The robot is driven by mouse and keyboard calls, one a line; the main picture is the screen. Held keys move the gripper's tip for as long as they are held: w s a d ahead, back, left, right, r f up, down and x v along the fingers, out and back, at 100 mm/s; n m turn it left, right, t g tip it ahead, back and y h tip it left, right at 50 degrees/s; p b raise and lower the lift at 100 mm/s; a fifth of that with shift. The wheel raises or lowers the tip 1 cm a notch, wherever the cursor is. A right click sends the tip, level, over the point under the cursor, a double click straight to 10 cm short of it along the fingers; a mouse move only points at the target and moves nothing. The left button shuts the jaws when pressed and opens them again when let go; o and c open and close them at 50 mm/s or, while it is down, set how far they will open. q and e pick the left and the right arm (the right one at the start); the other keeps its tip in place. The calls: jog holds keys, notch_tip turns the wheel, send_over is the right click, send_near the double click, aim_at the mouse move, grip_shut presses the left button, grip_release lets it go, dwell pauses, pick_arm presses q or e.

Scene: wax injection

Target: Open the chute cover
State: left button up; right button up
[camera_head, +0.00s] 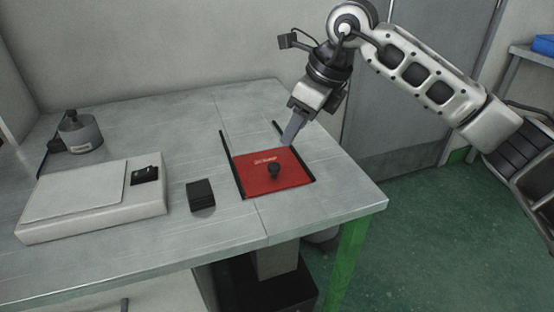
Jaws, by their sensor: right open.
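The chute cover is a red square plate (259,184) with a black knob (274,170) near its middle and pale lettering above the knob. It lies flat on the table between two black side rails (231,162), which run on past its back edge. My right gripper (290,139) is open and empty, pointing down above the back edge of the cover. It is apart from the knob, which is nearer the table's front. The gap between its fingers is hard to see from this angle. My left gripper is not in view.
On the grey table (120,250), a small black box (201,195) stands left of the cover. Further left are a flat white device (75,197) and a grey round weight-like object (80,132). The table's right edge is close to the cover. A wall stands behind.

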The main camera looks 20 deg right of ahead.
aim_at(275, 164)
jog(key=x, duration=1)
jog(key=shift+w+a+f, duration=0.1)
jog(key=shift+a+f, duration=0.05)
jog(key=shift+f, duration=0.05)
grip_shut()
